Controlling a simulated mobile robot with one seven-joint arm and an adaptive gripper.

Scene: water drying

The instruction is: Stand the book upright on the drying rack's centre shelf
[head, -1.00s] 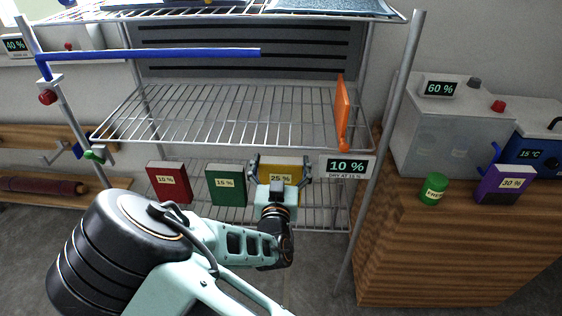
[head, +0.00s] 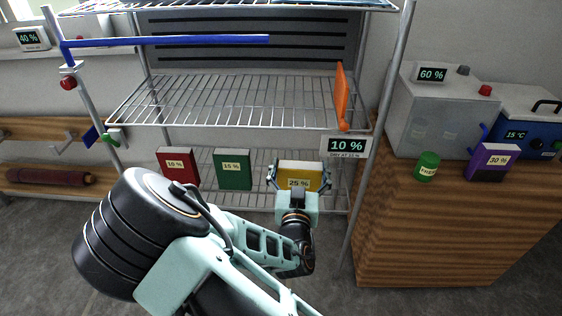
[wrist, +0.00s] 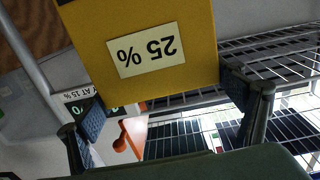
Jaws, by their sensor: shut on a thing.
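My gripper (head: 298,183) is shut on the yellow book (head: 301,171), labelled 25 %, with one finger on each side. In the wrist view the yellow book (wrist: 190,75) fills the upper middle, its label upside down, between the fingers (wrist: 170,115). In the head view it is at the front of the rack's lower shelf (head: 258,202); I cannot tell whether it touches that shelf. The drying rack's centre shelf (head: 230,103) is above it, a bare wire grid with an orange upright plate (head: 341,98) at its right end.
A red book (head: 178,166) and a green book (head: 233,169) stand left on the lower shelf. A 10 % sign (head: 346,146) hangs at the centre shelf's front right. A blue bar (head: 165,41) crosses in front at upper left. A wooden cabinet (head: 440,225) stands right.

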